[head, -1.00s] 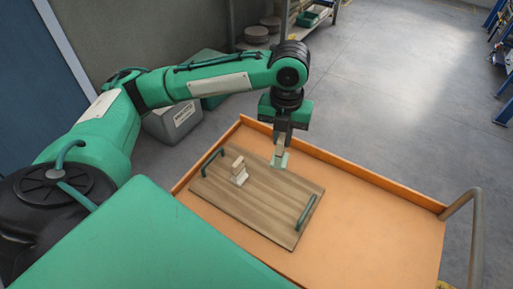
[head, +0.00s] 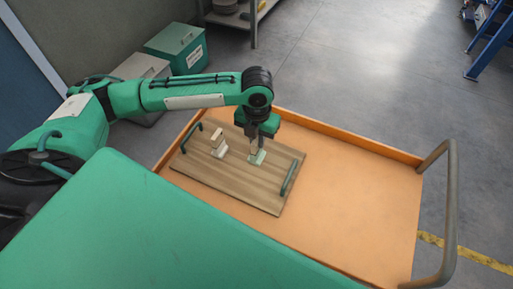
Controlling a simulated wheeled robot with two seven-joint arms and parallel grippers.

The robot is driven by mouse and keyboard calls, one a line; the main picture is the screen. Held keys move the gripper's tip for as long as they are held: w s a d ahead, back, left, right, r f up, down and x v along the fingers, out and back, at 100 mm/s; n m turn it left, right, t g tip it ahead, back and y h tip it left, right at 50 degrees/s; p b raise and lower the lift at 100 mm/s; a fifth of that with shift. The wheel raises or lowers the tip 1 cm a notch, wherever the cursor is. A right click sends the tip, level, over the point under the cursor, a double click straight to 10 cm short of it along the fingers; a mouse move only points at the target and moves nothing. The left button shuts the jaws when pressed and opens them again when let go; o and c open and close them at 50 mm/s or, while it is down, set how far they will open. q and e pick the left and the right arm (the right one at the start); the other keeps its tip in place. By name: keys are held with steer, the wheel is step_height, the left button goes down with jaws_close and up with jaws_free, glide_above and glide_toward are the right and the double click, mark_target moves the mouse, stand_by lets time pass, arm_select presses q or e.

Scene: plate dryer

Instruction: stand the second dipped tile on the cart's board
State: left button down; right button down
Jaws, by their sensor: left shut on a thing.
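A wooden board (head: 236,185) with two green handles lies on the orange cart (head: 345,225). One tile (head: 217,136), tan above and whitish at its foot, stands on the board's left part. My left gripper (head: 253,142) points down over the board, right of that tile, and is shut on a second tile (head: 257,157). This tile is tan near the jaws and pale green at its lower end. Its lower end is at or just above the board; I cannot tell whether it touches. My right gripper is not in view.
The board's right handle (head: 289,178) is close to the held tile, and the left handle (head: 191,137) is beyond the standing tile. The cart has a raised orange rim and a grey push bar (head: 449,215). The board's front part is bare.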

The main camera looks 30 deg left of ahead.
mark_target(257, 149)
arm_select(q)
steer(key=shift+f, duration=2.95)
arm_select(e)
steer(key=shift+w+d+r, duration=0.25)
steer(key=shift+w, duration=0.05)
arm_select(q)
steer(key=c, duration=1.4)
jaws_free()
steer(key=shift+f, duration=0.15)
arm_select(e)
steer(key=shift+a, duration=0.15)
arm_select(q)
steer(key=shift+r, duration=0.45)
step_height(257, 149, up, 11)
steer(key=shift+f+b, duration=0.2)
steer(key=shift+b, duration=0.2)
steer(key=shift+r, duration=0.4)
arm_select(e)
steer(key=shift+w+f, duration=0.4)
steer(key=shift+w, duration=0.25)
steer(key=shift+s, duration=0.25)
